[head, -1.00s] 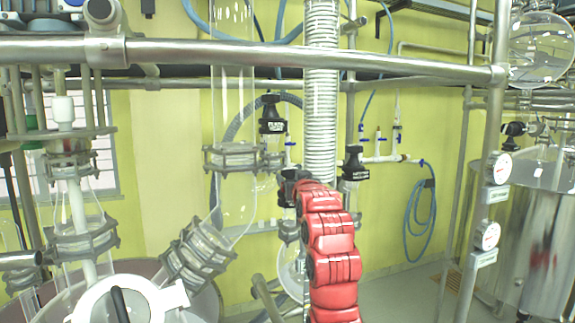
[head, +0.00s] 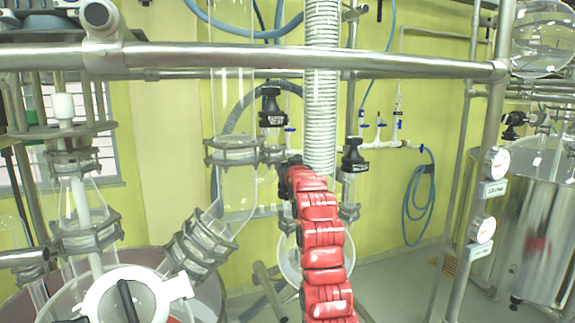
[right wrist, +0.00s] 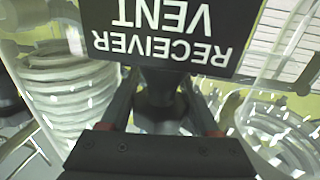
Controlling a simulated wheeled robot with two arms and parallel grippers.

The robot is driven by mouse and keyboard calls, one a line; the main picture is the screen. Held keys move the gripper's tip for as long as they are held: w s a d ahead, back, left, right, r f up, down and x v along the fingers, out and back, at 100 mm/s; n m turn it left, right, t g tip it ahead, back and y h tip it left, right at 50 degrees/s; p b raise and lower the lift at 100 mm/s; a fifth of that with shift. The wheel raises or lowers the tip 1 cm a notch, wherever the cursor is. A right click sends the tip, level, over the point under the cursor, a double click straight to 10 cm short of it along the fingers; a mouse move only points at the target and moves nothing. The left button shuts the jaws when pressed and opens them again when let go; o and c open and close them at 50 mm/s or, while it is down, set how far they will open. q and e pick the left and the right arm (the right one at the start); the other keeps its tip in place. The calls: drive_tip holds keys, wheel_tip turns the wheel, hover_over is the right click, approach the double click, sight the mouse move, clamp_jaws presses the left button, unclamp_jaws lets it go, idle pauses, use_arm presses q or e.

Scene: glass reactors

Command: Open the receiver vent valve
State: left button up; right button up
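The receiver vent valve carries a black label plate (right wrist: 165,35) reading RECEIVER VENT, upside down at the top of the right wrist view. Below the plate is a dark valve part (right wrist: 160,98). My right gripper (right wrist: 162,115) has its two fingers apart, one on each side of this part, and I see no firm contact. In the head view my red right arm reaches up to the glassware, with its dark gripper (head: 287,178) at the end. The gripper and arm hide the valve there. My left gripper is not in view.
Two other black labelled valves stand near: one (head: 271,108) above left of the gripper, one (head: 354,155) to its right. A ribbed white hose (head: 320,90) hangs just behind the arm. A steel rail (head: 250,57) crosses above. Glass pipework (head: 235,185) is close on the left.

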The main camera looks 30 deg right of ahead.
drive_tip(key=c, duration=0.8)
drive_tip(key=n+y+b, duration=0.1)
drive_tip(key=b, duration=0.1)
drive_tip(key=n+t+y+b, duration=0.1)
drive_tip(key=y+b, duration=0.1)
drive_tip(key=shift+a+f, duration=0.15)
drive_tip(key=shift+f, duration=0.1)
drive_tip(key=shift+n+y+b, duration=0.3)
drive_tip(key=shift+n+y, duration=0.1)
drive_tip(key=shift+y, duration=0.2)
drive_tip(key=shift+a+r+n+y, duration=0.25)
drive_tip(key=shift+n+y, duration=0.15)
drive_tip(key=shift+y, duration=0.4)
drive_tip(key=shift+w+r+n+y+p, duration=0.1)
drive_tip(key=shift+n+y+p, duration=0.3)
drive_tip(key=shift+y+p, duration=0.1)
drive_tip(key=n+y+p, duration=0.1)
drive_tip(key=y, duration=0.1)
drive_tip(key=a+n+y+p, duration=0.1)
drive_tip(key=p, duration=0.1)
drive_tip(key=shift+r+y, duration=0.2)
drive_tip(key=shift+y, duration=0.2)
drive_tip(key=shift+a+f+n+y+p, duration=0.15)
drive_tip(key=shift+n+y+p, duration=0.45)
drive_tip(key=shift+p, duration=0.4)
drive_tip(key=shift+f, duration=0.1)
